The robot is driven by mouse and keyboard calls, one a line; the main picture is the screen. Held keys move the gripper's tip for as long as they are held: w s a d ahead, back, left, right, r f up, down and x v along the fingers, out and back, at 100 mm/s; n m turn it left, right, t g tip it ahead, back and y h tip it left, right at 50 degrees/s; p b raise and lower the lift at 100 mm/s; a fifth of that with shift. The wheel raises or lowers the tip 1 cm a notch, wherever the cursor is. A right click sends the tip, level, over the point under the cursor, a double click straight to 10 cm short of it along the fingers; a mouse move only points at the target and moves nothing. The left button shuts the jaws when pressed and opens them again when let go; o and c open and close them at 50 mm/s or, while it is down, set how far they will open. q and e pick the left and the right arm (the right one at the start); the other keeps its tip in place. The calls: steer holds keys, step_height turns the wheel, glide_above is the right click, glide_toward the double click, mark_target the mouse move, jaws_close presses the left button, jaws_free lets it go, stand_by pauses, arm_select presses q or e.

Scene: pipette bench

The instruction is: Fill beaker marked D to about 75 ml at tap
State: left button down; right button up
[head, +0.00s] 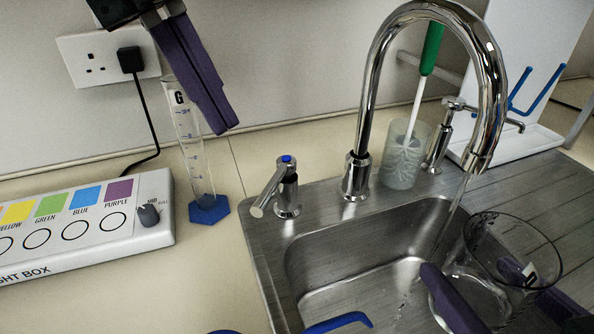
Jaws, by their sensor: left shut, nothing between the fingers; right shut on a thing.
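A clear beaker (482,247) is held at the right side of the sink; a dark letter shows on its right wall, partly hidden. My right gripper (482,285) is shut on it, with purple fingers on either side. The chrome tap (372,95) arches above, its spout (480,160) up and behind the beaker. A thin stream (450,212) falls from the spout and seems to pass left of the beaker rim into the sink. I cannot read the beaker's water level. My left gripper (222,125) is shut and empty, in front of a measuring cylinder. The blue-capped tap handle (287,180) stands left of the tap.
The measuring cylinder (190,160), marked G, stands on a blue base near the wall. A light box (90,250) lies at the left. A cup with a green-handled brush (404,155) stands behind the sink (335,260). Bare counter (220,280) lies left of the sink.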

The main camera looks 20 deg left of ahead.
arm_select(q)
steer(key=s+a+n+t+h, duration=0.15)
steer(key=a+n, duration=0.25)
steer(key=n, duration=0.9)
steer(key=s+a+n+t+y, duration=0.15)
steer(key=a+n, duration=0.25)
steer(key=n, duration=0.8)
steer(key=h, duration=0.1)
glide_toward(274, 188)
steer(key=a+f, duration=0.3)
steer(key=f, duration=0.1)
steer(key=shift+t, duration=0.3)
steer(key=d, duration=0.1)
steer(key=d+f, duration=0.2)
steer(key=shift+w+d, duration=0.15)
steer(key=shift+d, duration=0.25)
steer(key=shift+n, duration=0.3)
